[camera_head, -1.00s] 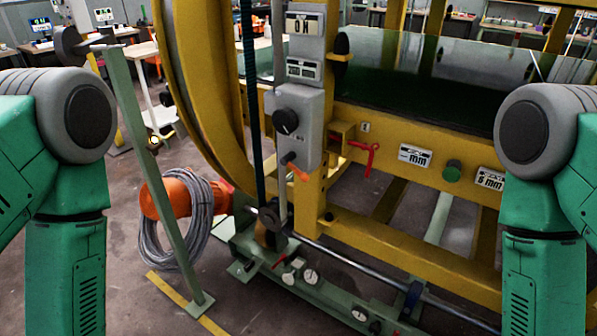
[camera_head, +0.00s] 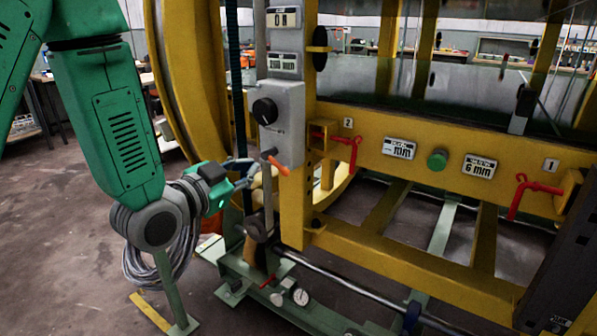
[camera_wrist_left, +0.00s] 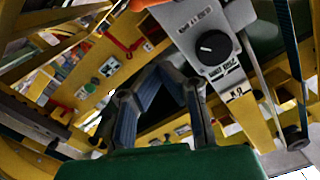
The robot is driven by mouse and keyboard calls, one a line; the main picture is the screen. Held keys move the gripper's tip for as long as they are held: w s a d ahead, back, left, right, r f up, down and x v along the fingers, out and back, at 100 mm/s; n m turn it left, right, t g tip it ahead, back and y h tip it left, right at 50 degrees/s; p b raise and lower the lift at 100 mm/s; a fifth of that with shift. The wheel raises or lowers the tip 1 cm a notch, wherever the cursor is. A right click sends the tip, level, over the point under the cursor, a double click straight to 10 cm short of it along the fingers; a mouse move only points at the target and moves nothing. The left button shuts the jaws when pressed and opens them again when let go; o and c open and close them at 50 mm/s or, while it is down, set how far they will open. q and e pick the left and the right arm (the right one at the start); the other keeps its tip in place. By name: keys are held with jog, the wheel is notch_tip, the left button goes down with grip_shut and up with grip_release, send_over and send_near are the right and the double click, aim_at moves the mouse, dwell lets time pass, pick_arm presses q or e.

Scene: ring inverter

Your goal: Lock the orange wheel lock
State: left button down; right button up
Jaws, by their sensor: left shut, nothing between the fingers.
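The orange wheel lock shows as a small orange lever (camera_head: 278,165) below the grey control box (camera_head: 277,115) on the yellow frame. Part of an orange piece (camera_wrist_left: 140,4), likely the same lever, shows at the top edge of the left wrist view. My left gripper (camera_head: 250,172) is just left of the lever in the head view, at about its height, and apart from it. In the left wrist view its fingertips (camera_wrist_left: 160,73) are together with nothing between them. My right gripper is out of view.
Red handles (camera_head: 350,150) (camera_head: 530,190) and a green button (camera_head: 437,159) sit on the yellow beam. A black knob (camera_head: 265,111) is on the control box. A yellow ring (camera_head: 190,80) stands behind my left arm.

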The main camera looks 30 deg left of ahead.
pick_arm(q)
jog(key=shift+d, duration=0.1)
jog(key=w+f+b, duration=0.1)
jog(key=w, duration=0.2)
jog(key=w+f+b, duration=0.1)
jog(key=w, duration=0.3)
jog(key=w+f+b, duration=0.1)
jog(key=w, duration=0.3)
jog(key=shift+a+f, duration=0.45)
jog(key=shift+f, duration=0.1)
